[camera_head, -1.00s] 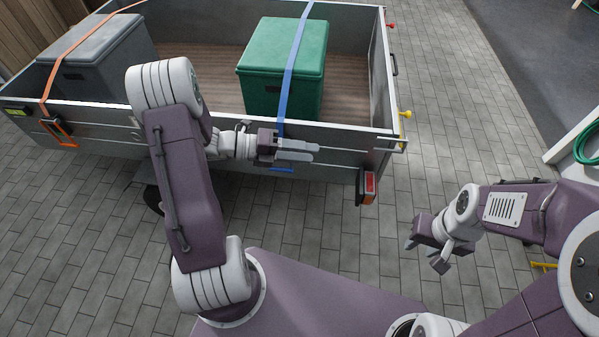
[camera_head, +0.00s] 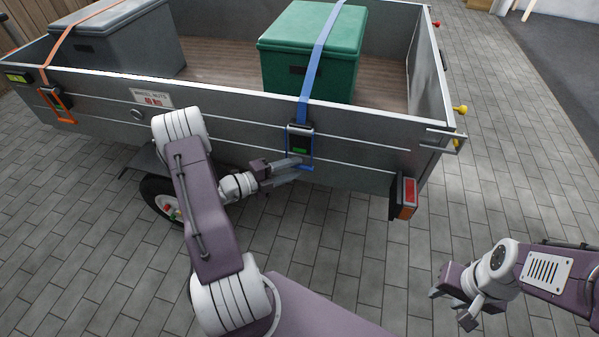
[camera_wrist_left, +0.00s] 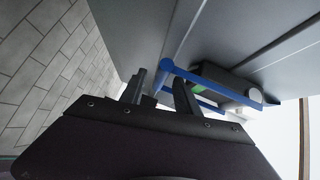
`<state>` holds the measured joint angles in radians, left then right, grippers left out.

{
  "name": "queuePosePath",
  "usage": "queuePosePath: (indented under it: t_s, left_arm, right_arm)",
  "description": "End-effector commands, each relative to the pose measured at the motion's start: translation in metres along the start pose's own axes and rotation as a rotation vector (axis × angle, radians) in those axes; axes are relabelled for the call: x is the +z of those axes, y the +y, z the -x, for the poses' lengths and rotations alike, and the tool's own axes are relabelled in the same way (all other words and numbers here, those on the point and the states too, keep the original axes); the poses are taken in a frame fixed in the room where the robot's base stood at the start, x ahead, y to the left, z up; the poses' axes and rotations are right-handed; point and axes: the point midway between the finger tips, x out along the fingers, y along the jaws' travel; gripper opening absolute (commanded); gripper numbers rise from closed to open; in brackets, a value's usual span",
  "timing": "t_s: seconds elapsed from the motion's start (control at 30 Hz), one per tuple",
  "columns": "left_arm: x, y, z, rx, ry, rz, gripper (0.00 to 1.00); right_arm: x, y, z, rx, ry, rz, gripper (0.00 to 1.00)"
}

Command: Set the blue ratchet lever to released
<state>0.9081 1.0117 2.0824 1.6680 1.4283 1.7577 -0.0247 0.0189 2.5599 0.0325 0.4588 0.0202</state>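The blue ratchet (camera_head: 300,130) hangs on the outside of the trailer's side wall, below the blue strap (camera_head: 319,50), with a green patch in its middle. Its blue lever lies down along the wall, its lower bar near my left gripper (camera_head: 292,168). In the left wrist view the blue lever (camera_wrist_left: 205,87) runs just beyond the fingers, one end near the gap between them. My left gripper's fingers (camera_wrist_left: 160,92) stand apart with nothing visibly held; contact with the lever cannot be told. My right gripper (camera_head: 452,304) is open and empty, away at the lower right.
The trailer (camera_head: 360,138) holds a green box (camera_head: 312,55) under the blue strap and a grey box (camera_head: 125,45) under an orange strap. An orange ratchet (camera_head: 58,104) hangs further left. A tail light (camera_head: 406,195) is at the right corner. Paved floor is clear at right.

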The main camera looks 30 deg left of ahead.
Motion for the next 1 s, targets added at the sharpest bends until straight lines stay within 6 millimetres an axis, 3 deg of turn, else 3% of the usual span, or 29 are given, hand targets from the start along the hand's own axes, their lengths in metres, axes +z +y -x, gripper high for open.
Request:
queuePosePath:
  t_s: [0.03,0.17,0.43,0.47,0.6,1.0]
  left_arm:
    - [0.0,0.004,-0.009,0.001,0.003,-0.001,0.38]
    - [0.0,0.002,-0.022,0.001,0.002,-0.001,0.38]
    - [0.0,0.0,-0.025,0.001,-0.001,0.001,0.38]
    - [0.0,0.0,-0.025,0.001,-0.001,0.001,0.35]
    - [0.0,0.0,-0.025,0.001,0.0,0.001,0.0]
    - [0.0,0.0,-0.025,0.001,0.001,0.001,0.0]
  right_arm:
    - [0.001,0.0,-0.009,0.0,0.0,0.0,0.36]
    - [0.002,0.0,-0.014,0.0,0.0,0.0,0.36]
    - [0.001,0.0,-0.013,0.0,0.0,0.0,0.36]
    - [0.001,0.0,-0.013,0.0,0.0,0.0,0.36]
    - [0.001,0.0,-0.013,0.0,0.0,0.0,0.36]
    - [0.001,0.0,-0.013,0.0,0.0,0.0,0.36]
